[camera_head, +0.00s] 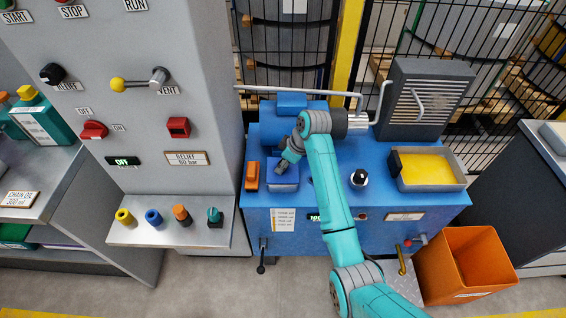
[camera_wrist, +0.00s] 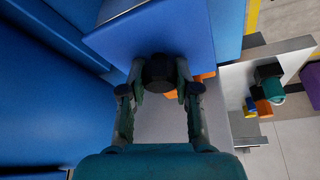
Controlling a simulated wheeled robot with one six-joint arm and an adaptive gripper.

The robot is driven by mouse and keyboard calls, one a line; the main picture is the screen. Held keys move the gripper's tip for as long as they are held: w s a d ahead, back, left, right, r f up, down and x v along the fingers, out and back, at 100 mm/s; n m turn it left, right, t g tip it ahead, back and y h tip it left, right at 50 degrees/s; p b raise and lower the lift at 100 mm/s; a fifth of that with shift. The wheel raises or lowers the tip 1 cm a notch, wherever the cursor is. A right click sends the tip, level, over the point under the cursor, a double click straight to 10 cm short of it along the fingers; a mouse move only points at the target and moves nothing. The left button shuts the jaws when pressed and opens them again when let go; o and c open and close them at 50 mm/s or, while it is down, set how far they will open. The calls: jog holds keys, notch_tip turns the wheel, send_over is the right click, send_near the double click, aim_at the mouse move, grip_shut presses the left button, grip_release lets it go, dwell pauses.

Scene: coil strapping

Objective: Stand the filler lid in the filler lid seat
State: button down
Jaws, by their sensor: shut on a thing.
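My gripper (camera_head: 284,165) reaches down at the left end of the blue power unit. In the wrist view my gripper (camera_wrist: 158,82) is closed around a dark, many-sided knob (camera_wrist: 158,70), which looks like the filler lid's grip. A flat blue plate (camera_wrist: 165,30) shows right behind the knob; I cannot tell whether they are joined. In the head view a small blue square piece (camera_head: 284,183) with a pale front edge is just under my gripper. I cannot make out the filler lid seat for certain, as my fingers and the plate hide much there.
An orange block (camera_head: 252,177) stands close left of my gripper. A black-topped knob (camera_head: 358,178) and a yellow-filled tray (camera_head: 427,170) are to the right on the unit (camera_head: 330,190). A shelf (camera_head: 170,233) with several coloured caps is at left. A pale pipe (camera_head: 290,91) runs behind.

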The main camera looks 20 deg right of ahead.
jog(key=shift+f, duration=0.35)
jog(key=c, duration=0.8)
grip_release()
jog(key=shift+o, duration=0.2)
